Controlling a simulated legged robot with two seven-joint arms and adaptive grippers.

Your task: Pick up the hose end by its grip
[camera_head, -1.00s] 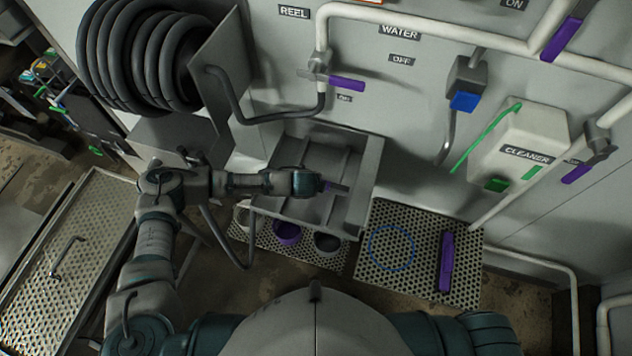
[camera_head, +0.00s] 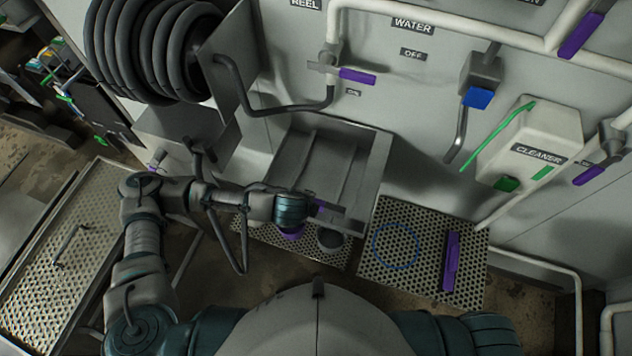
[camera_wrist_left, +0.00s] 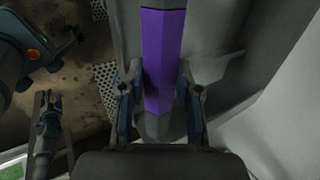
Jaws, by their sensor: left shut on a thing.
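My left gripper (camera_head: 318,208) is over the front edge of the grey tray (camera_head: 372,178) in the head view. In the left wrist view, my left gripper (camera_wrist_left: 160,100) has its fingers on either side of a long purple grip (camera_wrist_left: 162,55) with grey ends and is shut on it. Only a little purple shows at the fingers in the head view, and the far end of the grip is cut off in the wrist view. My right gripper (camera_wrist_left: 45,105) shows small and dark at the left of the wrist view; its finger gap is unclear.
A hose reel (camera_head: 150,45) hangs on the wall at the upper left. Purple valve handles (camera_head: 357,76) and a cleaner box (camera_head: 540,135) are on the wall. A perforated mat (camera_head: 420,275) holds a blue ring (camera_head: 375,248) and a purple bar (camera_head: 452,262).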

